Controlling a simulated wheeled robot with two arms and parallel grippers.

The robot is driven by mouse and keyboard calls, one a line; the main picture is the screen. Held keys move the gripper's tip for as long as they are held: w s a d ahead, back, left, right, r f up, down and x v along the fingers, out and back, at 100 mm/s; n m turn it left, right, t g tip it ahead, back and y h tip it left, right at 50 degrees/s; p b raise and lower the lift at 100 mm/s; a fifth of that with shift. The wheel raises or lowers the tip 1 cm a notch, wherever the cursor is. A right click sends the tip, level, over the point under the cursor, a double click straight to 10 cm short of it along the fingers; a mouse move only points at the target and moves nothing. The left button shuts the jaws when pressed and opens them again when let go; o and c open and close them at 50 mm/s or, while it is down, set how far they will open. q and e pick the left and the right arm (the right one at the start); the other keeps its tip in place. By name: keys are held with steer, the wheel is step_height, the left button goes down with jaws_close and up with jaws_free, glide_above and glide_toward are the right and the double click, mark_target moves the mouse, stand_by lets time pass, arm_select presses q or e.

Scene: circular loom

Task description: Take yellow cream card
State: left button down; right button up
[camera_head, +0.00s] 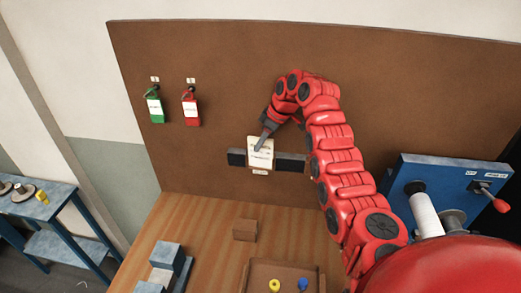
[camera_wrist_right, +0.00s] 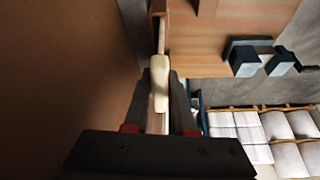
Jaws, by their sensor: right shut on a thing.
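The cream card (camera_head: 260,154) is upright at the brown board, between two dark blocks. It has dark print on its face. My right gripper (camera_head: 262,143) reaches down to the card's upper part. My left gripper is not in view.
A green tag (camera_head: 155,108) and a red tag (camera_head: 191,110) hang on the brown board (camera_head: 230,70). A wooden block (camera_head: 245,230) and a tray (camera_head: 252,268) with small blue and yellow pieces are on the table (camera_head: 200,225). A blue machine (camera_head: 440,175) stands at right.

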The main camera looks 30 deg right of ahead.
steer(key=shift+r, duration=0.2)
jaws_close()
steer(key=shift+r, duration=3.75)
steer(key=shift+f, duration=0.1)
